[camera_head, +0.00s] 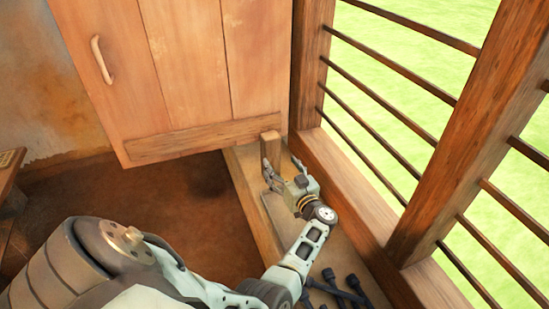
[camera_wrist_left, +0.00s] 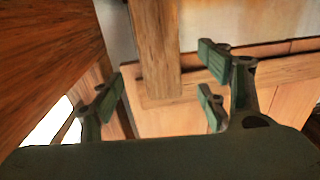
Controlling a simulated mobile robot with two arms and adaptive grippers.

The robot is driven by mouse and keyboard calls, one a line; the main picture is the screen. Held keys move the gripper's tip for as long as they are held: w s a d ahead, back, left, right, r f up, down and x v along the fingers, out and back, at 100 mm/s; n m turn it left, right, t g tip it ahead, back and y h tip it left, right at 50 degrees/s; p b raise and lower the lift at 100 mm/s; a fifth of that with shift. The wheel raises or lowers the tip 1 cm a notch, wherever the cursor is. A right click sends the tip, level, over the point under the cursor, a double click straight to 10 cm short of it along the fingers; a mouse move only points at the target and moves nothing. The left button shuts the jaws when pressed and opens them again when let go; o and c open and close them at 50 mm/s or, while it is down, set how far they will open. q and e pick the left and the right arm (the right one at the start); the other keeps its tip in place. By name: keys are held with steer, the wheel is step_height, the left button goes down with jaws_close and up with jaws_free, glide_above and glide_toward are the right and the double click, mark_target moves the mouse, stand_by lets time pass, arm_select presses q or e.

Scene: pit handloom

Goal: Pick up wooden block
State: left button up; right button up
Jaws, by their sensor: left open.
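The wooden block (camera_head: 270,147) stands upright on the wooden ledge beside the window, near the lower right corner of the plank door. My left gripper (camera_head: 283,169) is just in front of the block, with its fingers spread and pointing toward it. In the left wrist view the block (camera_wrist_left: 155,45) shows between the open fingers of the left gripper (camera_wrist_left: 162,85), with visible gaps on both sides. Nothing is held. My right gripper is not in view.
The plank door (camera_head: 190,60) with a handle (camera_head: 102,60) stands behind the block. Window posts and horizontal bars (camera_head: 395,75) border the ledge (camera_head: 255,205) on the right. Several dark tools (camera_head: 345,288) lie nearer on the ledge. Brown floor (camera_head: 150,190) is open to the left.

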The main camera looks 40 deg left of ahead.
mark_target(273, 154)
arm_select(q)
steer(key=b+x, duration=0.4)
steer(key=x, duration=0.3)
steer(key=shift+f, duration=0.15)
steer(key=shift+w+a+b, duration=0.15)
steer(key=shift+a+b, duration=0.15)
steer(key=shift+b, duration=0.05)
steer(key=c, duration=1.5)
